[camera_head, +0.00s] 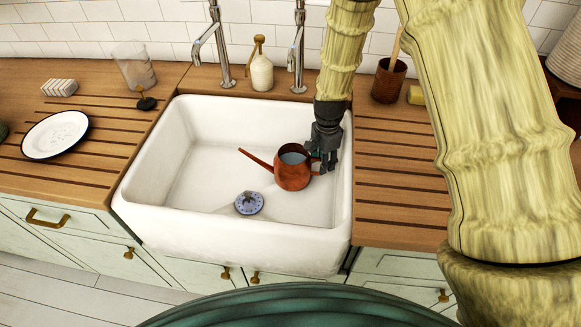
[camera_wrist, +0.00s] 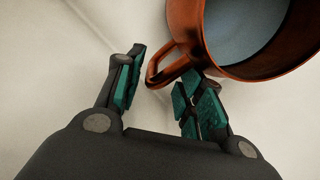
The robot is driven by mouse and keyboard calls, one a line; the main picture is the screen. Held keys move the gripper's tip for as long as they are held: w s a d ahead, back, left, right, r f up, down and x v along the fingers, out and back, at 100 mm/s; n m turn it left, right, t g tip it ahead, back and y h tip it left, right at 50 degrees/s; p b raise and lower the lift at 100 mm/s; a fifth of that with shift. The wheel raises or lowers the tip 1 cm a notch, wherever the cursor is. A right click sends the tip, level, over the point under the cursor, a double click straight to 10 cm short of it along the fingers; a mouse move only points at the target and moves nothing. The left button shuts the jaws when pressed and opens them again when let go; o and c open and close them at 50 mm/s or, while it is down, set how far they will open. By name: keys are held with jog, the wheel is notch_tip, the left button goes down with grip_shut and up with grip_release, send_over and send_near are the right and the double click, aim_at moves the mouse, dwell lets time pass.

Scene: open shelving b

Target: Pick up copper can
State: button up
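The copper can (camera_head: 292,172) is a small watering can with a long thin spout pointing left. It stands upright in the white sink (camera_head: 205,215), towards the right side. My gripper (camera_head: 327,160) reaches down into the sink at the can's right, by its handle. In the wrist view the can (camera_wrist: 262,68) fills the upper right and its looped handle (camera_wrist: 165,72) points towards my gripper (camera_wrist: 158,98). The fingers are apart, with the handle's end at or just beyond the gap between the tips. The right finger is close to the can's wall; contact cannot be told.
A blue-grey drain strainer (camera_head: 249,203) lies on the sink floor. Two taps (camera_head: 215,45) and a soap bottle (camera_head: 261,70) stand behind the sink. A white plate (camera_head: 56,134) and a glass (camera_head: 134,66) are on the left counter. A brown cup (camera_head: 388,82) stands on the right counter.

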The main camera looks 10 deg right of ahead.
jog(key=shift+f+p, duration=0.3)
jog(key=shift+f, duration=2.2)
grip_shut()
